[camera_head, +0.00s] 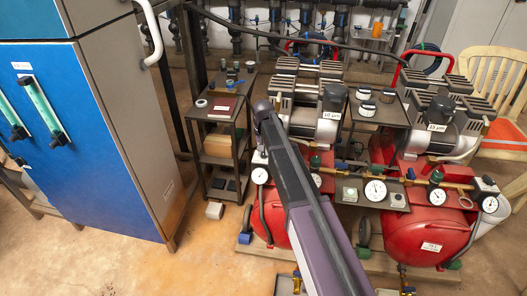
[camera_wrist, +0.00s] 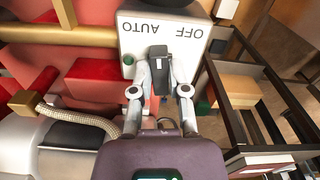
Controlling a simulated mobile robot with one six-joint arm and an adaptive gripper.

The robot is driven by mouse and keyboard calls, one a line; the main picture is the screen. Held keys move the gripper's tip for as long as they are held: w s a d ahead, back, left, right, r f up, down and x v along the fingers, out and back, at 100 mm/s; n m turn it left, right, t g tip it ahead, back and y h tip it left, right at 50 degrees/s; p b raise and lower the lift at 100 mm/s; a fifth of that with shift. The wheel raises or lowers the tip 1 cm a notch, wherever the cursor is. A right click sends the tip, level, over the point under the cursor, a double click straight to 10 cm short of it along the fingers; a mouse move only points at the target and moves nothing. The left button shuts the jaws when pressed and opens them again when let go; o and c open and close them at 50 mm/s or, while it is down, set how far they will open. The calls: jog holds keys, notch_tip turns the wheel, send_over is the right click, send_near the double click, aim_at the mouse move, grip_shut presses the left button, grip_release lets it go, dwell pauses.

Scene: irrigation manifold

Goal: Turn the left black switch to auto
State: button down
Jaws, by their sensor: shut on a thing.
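In the wrist view, a black switch (camera_wrist: 159,52) sits on a pale grey box (camera_wrist: 198,20). The words AUTO and OFF are printed on the box and appear upside down, AUTO to the left and OFF to the right. My gripper (camera_wrist: 161,70) is shut on the black switch, with one metal finger on each side of it. The switch's handle stands roughly upright in the picture, near the gap between the two words. In the head view my arm reaches to the left red compressor (camera_head: 270,215) and hides my gripper and this switch.
A braided hose (camera_wrist: 60,108) lies left of my gripper. A dark shelf rack (camera_head: 222,150) stands left of the compressor, beside a blue cabinet (camera_head: 85,130). A second red compressor (camera_head: 425,235) stands at right.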

jog(key=shift+d+n, duration=0.15)
jog(key=shift+n, duration=2.05)
jog(key=c, duration=0.6)
grip_release()
jog(key=shift+m, duration=0.4)
jog(key=m, duration=0.4)
jog(key=shift+a+m, duration=0.2)
jog(key=shift+m, duration=0.1)
notch_tip(320, 180, up, 14)
jog(key=p, duration=1.4)
jog(key=shift+n, duration=0.5)
jog(key=s+d+r+p, duration=0.3)
jog(key=s+d, duration=0.1)
jog(key=s, duration=0.2)
jog(key=s+d+r+p, duration=0.3)
jog(key=s+d, duration=0.2)
jog(key=s, duration=0.1)
jog(key=s+d+r+p, duration=0.3)
jog(key=s+d, duration=0.1)
jog(key=s, duration=0.3)
jog(key=shift+s+d+r+p, duration=0.1)
jog(key=shift+d+r+p, duration=0.05)
jog(key=shift+r+p, duration=0.25)
